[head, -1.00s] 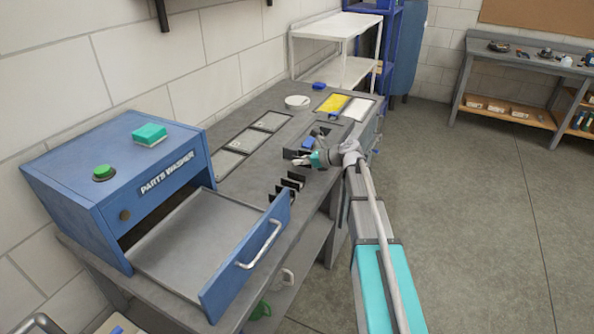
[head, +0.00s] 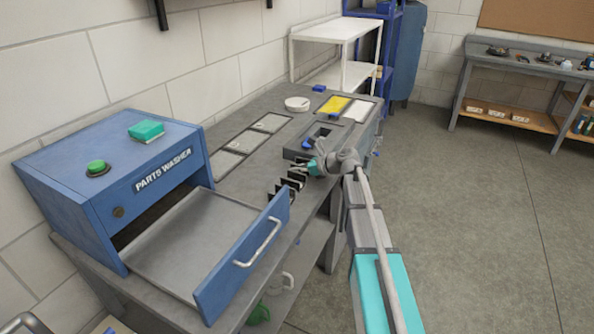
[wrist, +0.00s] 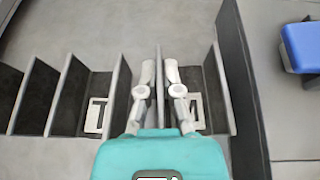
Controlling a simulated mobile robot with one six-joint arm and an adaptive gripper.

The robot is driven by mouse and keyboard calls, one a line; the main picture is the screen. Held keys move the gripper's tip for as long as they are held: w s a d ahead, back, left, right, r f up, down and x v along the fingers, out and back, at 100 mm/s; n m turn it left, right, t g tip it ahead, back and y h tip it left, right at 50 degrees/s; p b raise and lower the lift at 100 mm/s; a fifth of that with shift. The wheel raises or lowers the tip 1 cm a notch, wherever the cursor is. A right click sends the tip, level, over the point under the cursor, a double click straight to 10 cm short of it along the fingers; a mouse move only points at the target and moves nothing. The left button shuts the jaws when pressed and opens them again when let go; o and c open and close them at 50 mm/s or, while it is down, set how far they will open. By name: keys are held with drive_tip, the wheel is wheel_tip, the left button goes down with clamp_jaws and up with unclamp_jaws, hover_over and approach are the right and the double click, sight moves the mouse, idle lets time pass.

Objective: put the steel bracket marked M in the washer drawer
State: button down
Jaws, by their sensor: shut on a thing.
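My gripper (head: 308,168) is over the dark slotted rack (head: 284,194) on the bench. In the wrist view my gripper (wrist: 158,78) has its two fingers on either side of a thin upright grey plate (wrist: 158,112), and is shut on it. The plate is seen edge-on among the rack's dividers; no M shows, and I cannot tell whether it is the bracket or a divider. Pale frame-like shapes lie in the slots to its left (wrist: 96,115) and right (wrist: 197,112). The washer drawer (head: 180,250) is pulled out from the blue parts washer (head: 105,195), and its floor looks empty.
A grey tray with a blue block (head: 307,144) is just behind my gripper; the block also shows in the wrist view (wrist: 302,46). A teal-topped block (head: 146,130) and a green button (head: 97,167) are on the washer. Flat panels (head: 240,145) line the bench's back.

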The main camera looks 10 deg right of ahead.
drive_tip(key=shift+f, duration=0.15)
drive_tip(key=c, duration=0.8)
unclamp_jaws()
drive_tip(key=p+v, duration=0.4)
drive_tip(key=v, duration=0.8)
drive_tip(key=shift+s+p, duration=0.3)
drive_tip(key=shift+v, duration=0.8)
drive_tip(key=shift+o, duration=0.2)
